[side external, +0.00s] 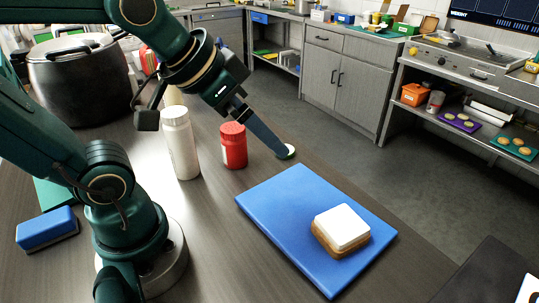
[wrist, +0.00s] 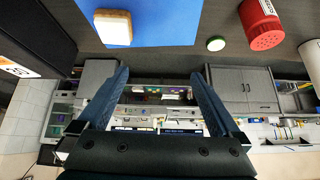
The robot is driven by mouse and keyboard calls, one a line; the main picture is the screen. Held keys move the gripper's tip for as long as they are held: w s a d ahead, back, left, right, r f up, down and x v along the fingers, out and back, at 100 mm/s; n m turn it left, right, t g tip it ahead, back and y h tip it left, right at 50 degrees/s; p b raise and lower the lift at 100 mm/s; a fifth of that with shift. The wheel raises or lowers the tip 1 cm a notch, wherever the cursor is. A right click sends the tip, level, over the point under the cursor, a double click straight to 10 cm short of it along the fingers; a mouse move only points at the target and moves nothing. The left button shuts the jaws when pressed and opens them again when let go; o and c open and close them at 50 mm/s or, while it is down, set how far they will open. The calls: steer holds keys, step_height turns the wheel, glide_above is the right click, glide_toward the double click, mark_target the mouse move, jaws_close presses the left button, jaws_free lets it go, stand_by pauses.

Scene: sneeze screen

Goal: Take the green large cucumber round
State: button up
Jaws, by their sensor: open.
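The cucumber round (side external: 290,152) is a small pale disc with a dark green rim, lying on the dark counter between the red bottle and the blue board. In the side view, my gripper's (side external: 280,150) long grey-blue fingers point down toward it, and a tip overlaps part of it. In the wrist view, the round (wrist: 216,44) lies beyond the right fingertip, outside the gap between the fingers. My gripper (wrist: 160,72) is open with nothing between its fingers. I cannot tell how high the tips are above the counter.
A red-capped bottle (side external: 233,146) and a white bottle (side external: 181,145) stand left of the round. A blue board (side external: 270,215) holds bread with a white slice (side external: 342,226) on top. A dark pot (side external: 80,80) stands at the back left. The counter (side external: 225,215) is bare before the bottles.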

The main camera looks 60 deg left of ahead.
steer(key=w+a+f+n+y, duration=0.1)
steer(key=w+a, duration=0.3)
steer(key=w, duration=0.2)
steer(key=w+a+f+n, duration=0.1)
steer(key=w+a, duration=0.2)
steer(key=w, duration=0.4)
steer(key=a+f+g, duration=0.1)
steer(key=a+f, duration=0.2)
steer(key=f, duration=0.1)
steer(key=w+a+f+n+g, duration=0.1)
steer(key=a+f, duration=0.2)
steer(key=f, duration=0.1)
steer(key=w+a+f+n+g, duration=0.1)
steer(key=a+f, duration=0.2)
steer(key=f, duration=0.1)
steer(key=shift+a+f, duration=0.2)
steer(key=shift+f, duration=0.2)
steer(key=shift+x, duration=2.3)
steer(key=shift+a+y, duration=0.1)
steer(key=shift+y, duration=0.2)
